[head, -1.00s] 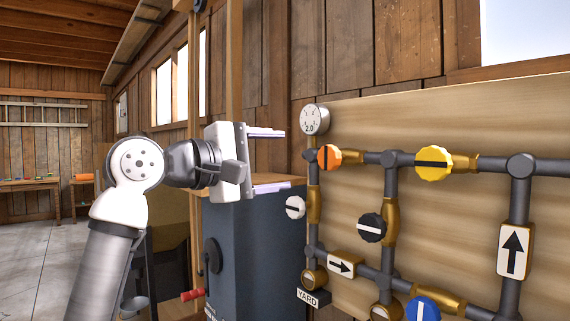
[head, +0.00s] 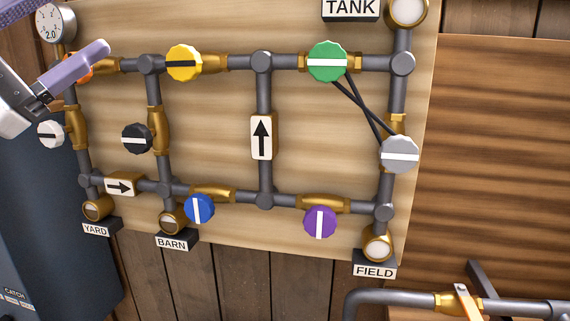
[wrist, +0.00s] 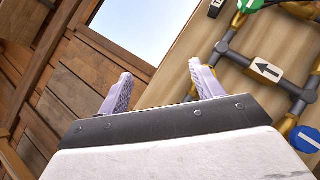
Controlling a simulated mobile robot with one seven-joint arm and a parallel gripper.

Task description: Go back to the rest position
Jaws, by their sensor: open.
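My gripper (wrist: 160,92) shows in the wrist view with its two pale purple fingers spread apart and nothing between them. In the head view my gripper (head: 72,72) is at the upper left edge, partly cut off, in front of the orange knob (head: 78,66) and near the round gauge (head: 55,22). I cannot tell from the picture whether a finger touches the orange knob. The wrist view looks past the fingers at the wooden wall, a bright window (wrist: 150,28) and part of the pipe board.
The pipe board (head: 215,130) carries yellow (head: 184,62), green (head: 327,62), black (head: 137,138), white (head: 50,134), blue (head: 199,208), purple (head: 320,221) and grey (head: 399,154) knobs. A dark cabinet (head: 40,220) stands at left. A pipe with an orange-handled valve (head: 466,302) is at lower right.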

